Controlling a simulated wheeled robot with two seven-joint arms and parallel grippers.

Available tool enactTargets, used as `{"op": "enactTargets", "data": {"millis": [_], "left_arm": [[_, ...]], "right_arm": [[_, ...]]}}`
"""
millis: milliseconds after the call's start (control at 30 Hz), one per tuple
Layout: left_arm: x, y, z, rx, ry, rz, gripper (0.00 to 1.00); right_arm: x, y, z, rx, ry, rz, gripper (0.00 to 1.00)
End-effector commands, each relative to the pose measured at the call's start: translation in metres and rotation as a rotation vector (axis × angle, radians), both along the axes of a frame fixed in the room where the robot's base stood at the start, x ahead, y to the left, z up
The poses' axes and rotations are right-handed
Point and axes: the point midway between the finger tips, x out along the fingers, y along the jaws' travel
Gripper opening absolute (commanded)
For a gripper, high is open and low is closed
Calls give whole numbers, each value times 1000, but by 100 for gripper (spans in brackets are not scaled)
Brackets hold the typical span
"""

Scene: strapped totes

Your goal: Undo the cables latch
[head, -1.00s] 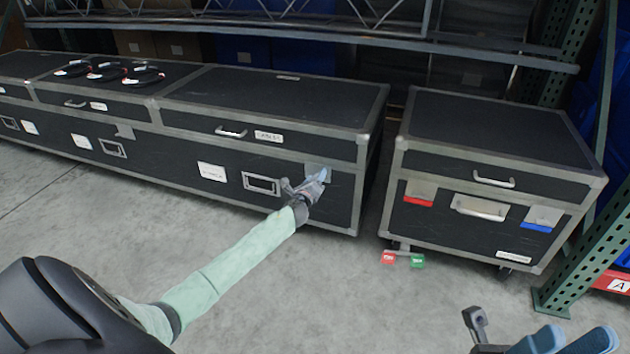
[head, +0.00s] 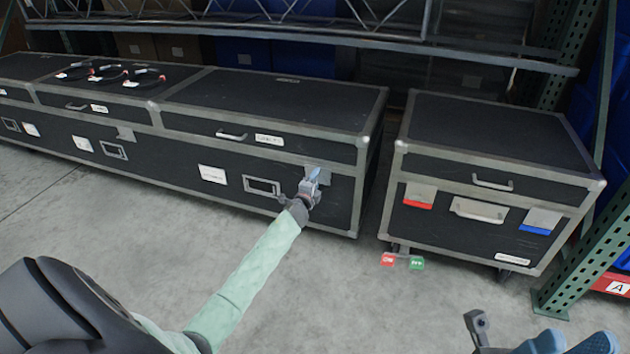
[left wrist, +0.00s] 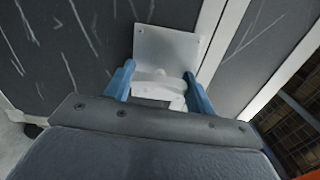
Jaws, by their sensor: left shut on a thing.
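The latch (head: 318,172) is a pale metal plate at the right end of the long black case's (head: 175,160) front, below the lid line. A white label (head: 270,140) sits above it; its lettering is too small to read surely. My left gripper (head: 312,184) is at this latch. In the left wrist view its two blue fingers (left wrist: 158,88) are shut on the white lower part of the latch (left wrist: 165,48), with the screwed plate showing above. The fingers hide part of the latch. My right gripper (head: 573,340) shows its blue fingertips apart at the bottom right, cut off by the frame.
A second black case (head: 480,205) stands to the right, with red (head: 418,204) and blue (head: 536,228) latches. Several cable coils (head: 105,73) lie on the left lid. A green rack post (head: 585,255) stands at right. The front floor is clear.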

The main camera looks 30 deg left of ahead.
Motion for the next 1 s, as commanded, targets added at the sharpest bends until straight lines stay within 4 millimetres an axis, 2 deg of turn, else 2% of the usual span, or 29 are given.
{"op": "enactTargets", "data": {"millis": [233, 700, 733, 800, 1000], "left_arm": [[0, 2, -1, -60, -12, 3, 32], [-1, 2, -1, -69, -15, 3, 32], [-1, 2, -1, -69, -15, 3, 60], [-1, 2, -1, -69, -15, 3, 74], [0, 1, -1, -68, -15, 2, 76]], "right_arm": [[0, -1, 1, -6, 0, -9, 36], [0, -2, -2, -20, 0, -8, 36], [0, -1, -2, -19, 1, -7, 36], [0, -1, -1, -17, 1, -7, 36], [0, -1, 0, -9, 1, -7, 36]]}}
